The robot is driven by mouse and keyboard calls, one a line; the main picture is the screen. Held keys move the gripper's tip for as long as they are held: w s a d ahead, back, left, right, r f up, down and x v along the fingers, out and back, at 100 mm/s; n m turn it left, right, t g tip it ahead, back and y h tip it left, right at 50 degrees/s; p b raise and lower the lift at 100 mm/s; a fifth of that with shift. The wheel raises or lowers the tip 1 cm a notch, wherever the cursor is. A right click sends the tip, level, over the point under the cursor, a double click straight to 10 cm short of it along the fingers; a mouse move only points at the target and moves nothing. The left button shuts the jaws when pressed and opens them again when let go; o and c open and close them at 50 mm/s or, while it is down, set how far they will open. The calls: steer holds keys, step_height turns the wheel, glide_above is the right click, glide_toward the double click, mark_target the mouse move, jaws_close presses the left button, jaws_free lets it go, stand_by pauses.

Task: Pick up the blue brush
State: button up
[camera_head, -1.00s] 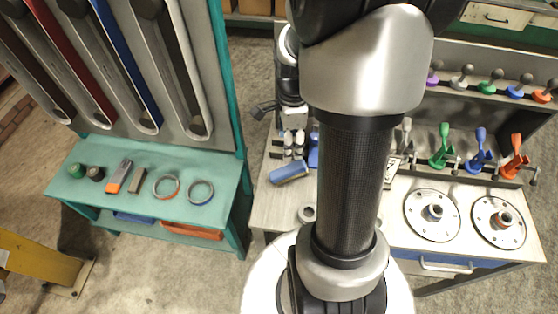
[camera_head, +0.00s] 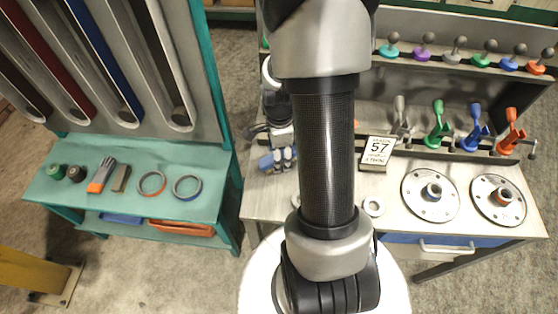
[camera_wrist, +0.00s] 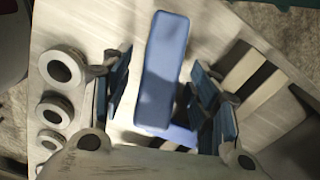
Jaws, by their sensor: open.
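The blue brush (camera_wrist: 165,70) lies on the pale workbench top (camera_wrist: 105,30) and shows as a long blue block in the wrist view. My gripper (camera_wrist: 165,100) is open, with one dark blue-padded finger on each side of the brush and a gap visible on both sides. I cannot tell how high the fingertips are above the bench. In the head view, my gripper (camera_head: 282,158) is at the bench's left end, and its fingers hide part of the brush (camera_head: 265,163). Another bit of blue shows just below the brush in the wrist view; I cannot tell what it is.
Grey rings (camera_wrist: 62,66) lie left of my gripper in the wrist view. A card marked 57 (camera_head: 376,152), coloured clamps (camera_head: 437,130) and round flanges (camera_head: 430,195) stand to the right on the bench. A teal side table (camera_head: 215,165) is at the left.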

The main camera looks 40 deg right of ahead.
steer(key=shift+f, duration=0.25)
stand_by(0.5)
steer(key=shift+c, duration=0.4)
steer(key=c, duration=1.2)
steer(key=shift+r, duration=0.15)
step_height(320, 180, up, 20)
steer(key=p, duration=0.6)
steer(key=shift+r+p, duration=0.15)
steer(key=shift+p, duration=0.2)
